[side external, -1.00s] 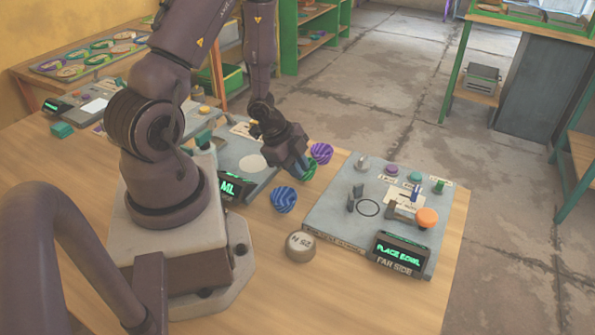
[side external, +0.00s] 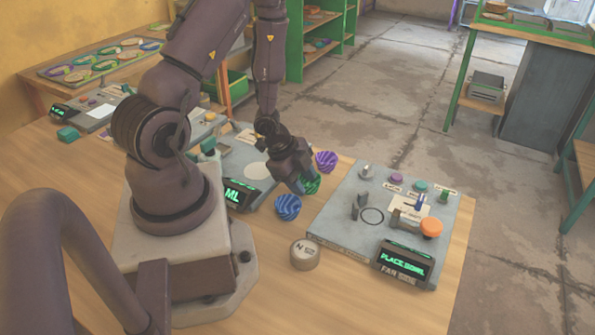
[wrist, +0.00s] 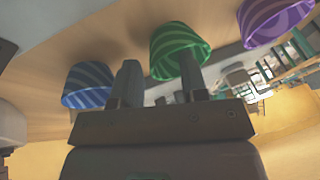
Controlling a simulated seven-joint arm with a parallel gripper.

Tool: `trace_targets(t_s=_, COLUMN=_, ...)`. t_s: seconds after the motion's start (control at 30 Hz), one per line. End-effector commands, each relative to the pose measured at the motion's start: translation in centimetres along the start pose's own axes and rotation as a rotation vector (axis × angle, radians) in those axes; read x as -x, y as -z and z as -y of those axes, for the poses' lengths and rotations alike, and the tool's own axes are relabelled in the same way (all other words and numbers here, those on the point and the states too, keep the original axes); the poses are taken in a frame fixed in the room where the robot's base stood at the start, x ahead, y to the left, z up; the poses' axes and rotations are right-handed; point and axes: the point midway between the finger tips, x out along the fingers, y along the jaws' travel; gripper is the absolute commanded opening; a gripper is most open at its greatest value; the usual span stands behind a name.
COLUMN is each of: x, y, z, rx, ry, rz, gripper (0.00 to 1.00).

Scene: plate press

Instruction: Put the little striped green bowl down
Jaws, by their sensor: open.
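The green striped bowl (side external: 312,184) sits on the wooden table between a blue striped bowl (side external: 288,207) and a purple striped bowl (side external: 326,161). It appears upright, and its base looks to be at table level, though the contact is hard to see. My gripper (side external: 301,186) is down at the green bowl and partly covers it in the side view. In the wrist view the two fingers (wrist: 162,78) are apart, with the green bowl (wrist: 178,50) just beyond and between their tips. I cannot tell whether a finger touches it.
A grey press plate (side external: 345,225) with an orange button (side external: 431,227), pegs and a display reading "PLACE BOWL" stands to the right. Another grey station (side external: 250,160) lies behind left. A round labelled tin (side external: 305,254) stands in front. The neighbouring bowls are close on both sides.

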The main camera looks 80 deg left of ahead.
Motion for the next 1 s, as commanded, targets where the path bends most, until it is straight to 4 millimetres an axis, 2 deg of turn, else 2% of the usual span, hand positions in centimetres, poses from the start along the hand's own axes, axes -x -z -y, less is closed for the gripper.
trace_targets(t_s=0.17, x=1.7, y=0.1, z=0.2, rx=0.001, ry=0.005, rz=-0.002, gripper=0.4)
trace_targets(t_s=0.43, x=6.6, y=0.0, z=0.2, rx=0.0, ry=0.008, rz=0.002, gripper=0.4)
trace_targets(t_s=0.63, x=9.4, y=0.0, z=0.1, rx=-0.001, ry=0.006, rz=0.002, gripper=0.4)
trace_targets(t_s=0.8, x=11.1, y=0.1, z=0.1, rx=-0.002, ry=0.005, rz=-0.002, gripper=0.4)
trace_targets(t_s=1.0, x=12.1, y=0.1, z=0.2, rx=0.0, ry=0.007, rz=0.003, gripper=0.4)
